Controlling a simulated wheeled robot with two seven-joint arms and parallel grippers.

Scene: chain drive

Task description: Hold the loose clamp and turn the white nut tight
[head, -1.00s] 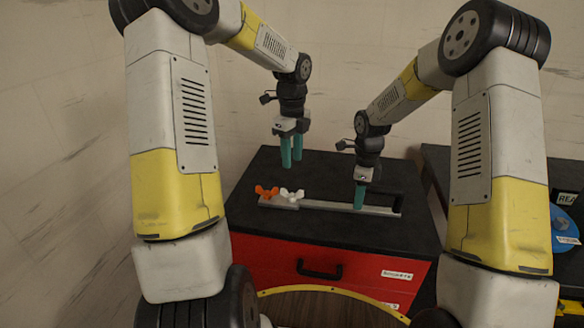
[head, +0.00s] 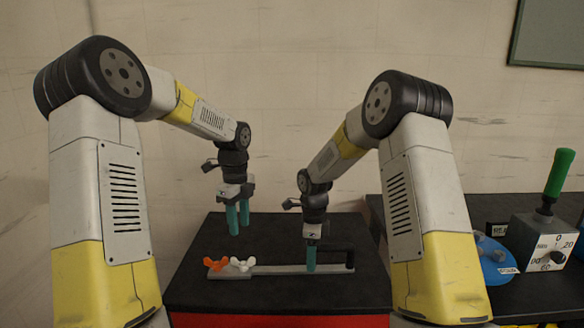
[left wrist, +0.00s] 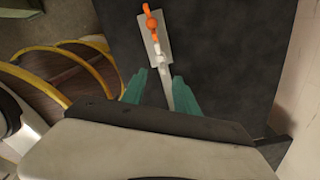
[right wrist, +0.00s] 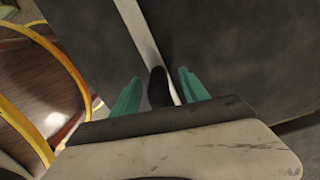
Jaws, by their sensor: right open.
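The clamp is a flat grey bar (head: 280,270) lying on a black cabinet top. A white wing nut (head: 242,264) and an orange wing nut (head: 217,264) sit at its left end. Both nuts also show in the left wrist view, white (left wrist: 160,50) and orange (left wrist: 152,22). My left gripper (head: 238,218) is open and empty, pointing down above the nuts. My right gripper (head: 311,260) is low at the bar's right part, fingers open. In the right wrist view the bar (right wrist: 145,32) and a black piece (right wrist: 158,88) show between its fingertips. Contact cannot be told.
A black handle-like piece (head: 335,258) stands at the bar's right end. On a dark bench to the right are a grey box with a green handle (head: 559,172) and a blue disc (head: 495,265). The cabinet top (head: 270,228) is clear behind the bar.

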